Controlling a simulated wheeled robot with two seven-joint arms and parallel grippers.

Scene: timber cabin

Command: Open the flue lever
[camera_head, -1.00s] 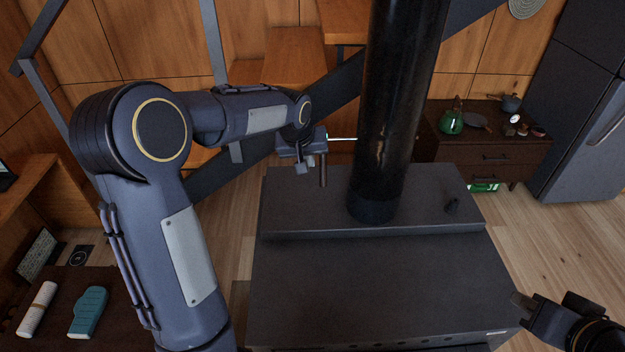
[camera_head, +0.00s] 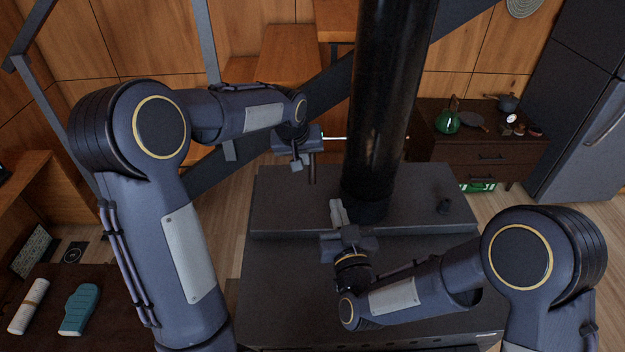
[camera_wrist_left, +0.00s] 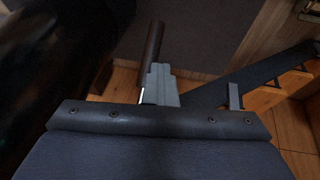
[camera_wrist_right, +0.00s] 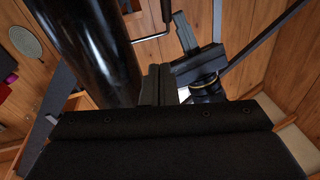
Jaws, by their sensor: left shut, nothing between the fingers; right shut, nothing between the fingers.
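The flue lever is a thin bright rod (camera_head: 335,138) reaching left from the black stovepipe (camera_head: 385,90), with a dark handle (camera_head: 312,170) hanging down at its end. My left gripper (camera_head: 297,164) is shut and empty just left of the handle. In the left wrist view the handle (camera_wrist_left: 152,42) rises behind the shut fingers (camera_wrist_left: 160,75); contact cannot be told. My right gripper (camera_head: 338,210) is shut and empty at the pipe's lower left front, above the stove. The right wrist view shows the rod (camera_wrist_right: 152,37) and handle (camera_wrist_right: 166,12) beyond its fingers, beside my left gripper (camera_wrist_right: 184,32).
The pipe stands close to both grippers.

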